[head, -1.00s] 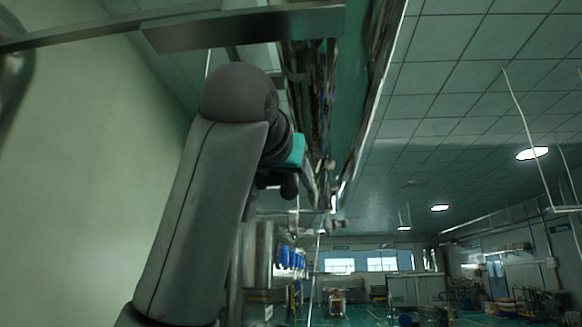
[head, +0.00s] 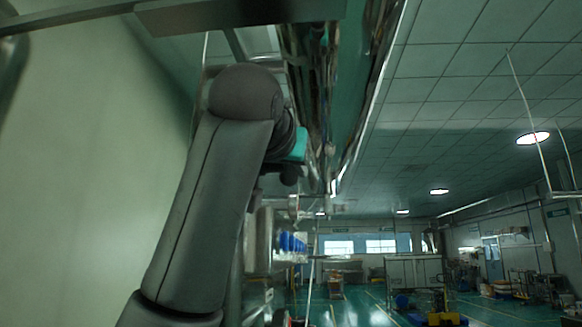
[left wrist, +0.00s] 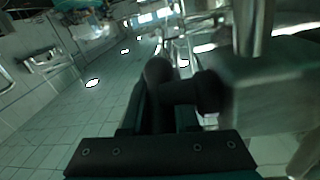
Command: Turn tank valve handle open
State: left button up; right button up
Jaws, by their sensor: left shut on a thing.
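My left arm rises from the bottom left of the head view. My left gripper (head: 290,174) is at its far end beside the tall metal equipment, small and partly hidden by the arm. In the left wrist view my left gripper (left wrist: 157,112) is shut on a dark, rounded bar, which looks like the valve handle (left wrist: 157,78). A dark stub joins the handle on its right, towards a grey metal block. The handle is too dark and too small to make out in the head view. My right gripper is not in view.
A metal beam (head: 240,14) crosses the top left of the head view. Tall shiny equipment (head: 345,100) stands close to the gripper. A vertical metal pipe (left wrist: 252,28) is near it in the wrist view. The room (head: 380,300) beyond is open.

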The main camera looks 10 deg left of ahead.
pick_arm(q)
grip_shut()
jog(key=shift+g, duration=0.4)
jog(key=shift+s+f+g, duration=0.1)
jog(key=shift+f+g, duration=0.1)
jog(key=shift+g, duration=0.7)
jog(key=shift+s+f+g, duration=0.1)
jog(key=shift+f+g, duration=0.1)
jog(key=shift+g, duration=1.5)
jog(key=shift+f+g, duration=0.3)
jog(key=shift+g, duration=0.2)
jog(key=o, duration=0.8)
grip_release()
jog(key=shift+f, duration=0.15)
jog(key=shift+o, duration=0.2)
jog(key=shift+s, duration=0.1)
